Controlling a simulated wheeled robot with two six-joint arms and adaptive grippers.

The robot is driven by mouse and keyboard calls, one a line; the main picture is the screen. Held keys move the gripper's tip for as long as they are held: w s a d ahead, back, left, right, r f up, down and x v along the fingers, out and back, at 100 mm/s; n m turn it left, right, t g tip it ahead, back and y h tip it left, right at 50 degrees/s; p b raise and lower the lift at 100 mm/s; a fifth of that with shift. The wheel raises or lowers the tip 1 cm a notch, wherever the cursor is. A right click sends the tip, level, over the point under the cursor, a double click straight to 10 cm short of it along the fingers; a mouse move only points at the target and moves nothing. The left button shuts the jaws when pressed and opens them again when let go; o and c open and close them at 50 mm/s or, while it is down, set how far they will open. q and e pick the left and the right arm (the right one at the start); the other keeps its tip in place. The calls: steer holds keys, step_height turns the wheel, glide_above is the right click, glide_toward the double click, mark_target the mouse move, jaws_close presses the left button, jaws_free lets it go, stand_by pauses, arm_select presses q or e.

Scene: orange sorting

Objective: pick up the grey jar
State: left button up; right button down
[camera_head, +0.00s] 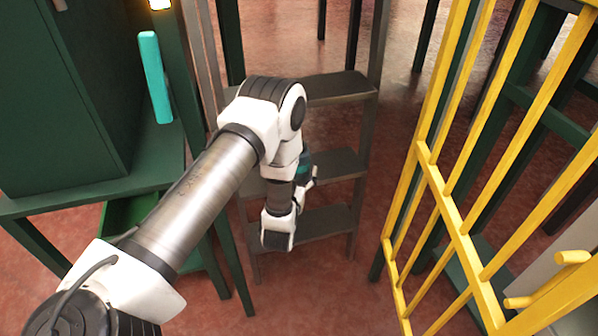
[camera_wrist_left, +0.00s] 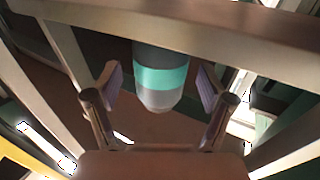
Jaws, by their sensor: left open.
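The grey jar (camera_wrist_left: 160,92), with a teal band around it, shows in the left wrist view between the two fingers of my left gripper (camera_wrist_left: 161,88). The fingers are open, with a gap visible on each side of the jar. A shelf edge crosses the top of that view beside the jar's far end. In the head view a small teal patch (camera_head: 305,160), likely the jar, shows at the middle shelf, mostly hidden by my left wrist. My left arm reaches in from the left to that shelf; its fingertips are hard to make out there. My right gripper is not in view.
The dark metal shelf rack (camera_head: 345,87) has several levels close around my left wrist. A green table (camera_head: 75,200) with a cabinet and a teal cylinder (camera_head: 155,78) stands at left. A yellow barred frame (camera_head: 465,245) stands at right. Red floor (camera_head: 345,295) is clear between.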

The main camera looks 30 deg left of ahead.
arm_select(q)
steer(key=b+x, duration=0.1)
steer(key=x, duration=0.4)
steer(key=shift+w+a+r+b, duration=0.1)
steer(key=shift+w+a+b, duration=0.15)
steer(key=shift+w+b, duration=0.05)
steer(key=c, duration=1.3)
